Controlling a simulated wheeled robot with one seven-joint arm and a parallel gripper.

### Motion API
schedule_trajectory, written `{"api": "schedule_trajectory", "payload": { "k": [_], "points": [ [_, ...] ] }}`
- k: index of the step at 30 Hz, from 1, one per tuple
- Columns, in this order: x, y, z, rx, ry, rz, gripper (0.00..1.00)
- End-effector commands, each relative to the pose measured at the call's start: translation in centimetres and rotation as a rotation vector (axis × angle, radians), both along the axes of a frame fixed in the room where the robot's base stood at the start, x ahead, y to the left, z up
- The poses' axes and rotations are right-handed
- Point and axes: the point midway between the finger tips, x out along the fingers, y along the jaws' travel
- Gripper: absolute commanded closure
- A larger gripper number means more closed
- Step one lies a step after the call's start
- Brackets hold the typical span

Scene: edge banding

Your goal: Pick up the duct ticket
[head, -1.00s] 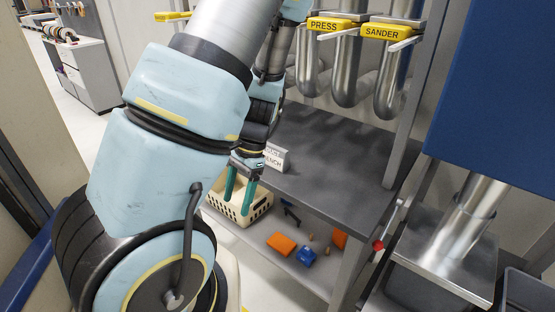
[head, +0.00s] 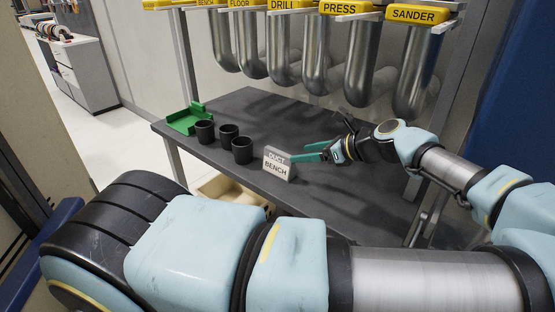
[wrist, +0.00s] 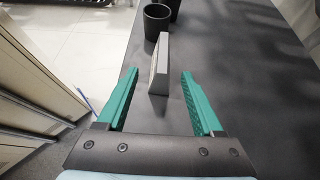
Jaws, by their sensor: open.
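The duct ticket (head: 278,163) is a small grey-white block with a sloped face lettered "DUCT BENCH". It stands upright on the dark bench top, near its front edge. In the wrist view the ticket (wrist: 160,68) shows edge-on, ahead of my fingers and roughly midway between their lines. My gripper (head: 312,152) has two green fingers, open and empty, pointing at the ticket from its right in the head view. In the wrist view my gripper (wrist: 159,85) has its fingers spread on either side, with the ticket's near end around fingertip level. I cannot tell if a finger touches it.
Several black cups, one of them the nearest cup (head: 242,150), stand left of the ticket. A green tray (head: 187,118) lies at the bench's far left corner. Metal pipes (head: 357,80) with yellow labels hang above the back. The bench top (head: 258,103) is otherwise clear.

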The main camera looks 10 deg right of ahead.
Motion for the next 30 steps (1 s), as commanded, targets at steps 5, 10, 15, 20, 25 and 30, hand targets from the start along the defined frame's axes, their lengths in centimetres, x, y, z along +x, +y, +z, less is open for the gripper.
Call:
{"api": "schedule_trajectory", "payload": {
  "k": [5,10,15,20,25,30],
  "points": [
    [1.3,0.9,-0.7,0.013,-0.004,-0.016,0.32],
    [2.9,2.4,-1.9,0.012,-0.003,-0.015,0.32],
    [3.5,3.0,-2.4,0.009,-0.004,-0.017,0.32],
    [4.5,4.2,-2.9,0.013,-0.005,-0.015,0.32],
    [5.9,5.4,-3.9,0.012,-0.004,-0.015,0.32],
    [6.6,6.1,-4.6,0.009,-0.004,-0.017,0.32]
  ]
}}
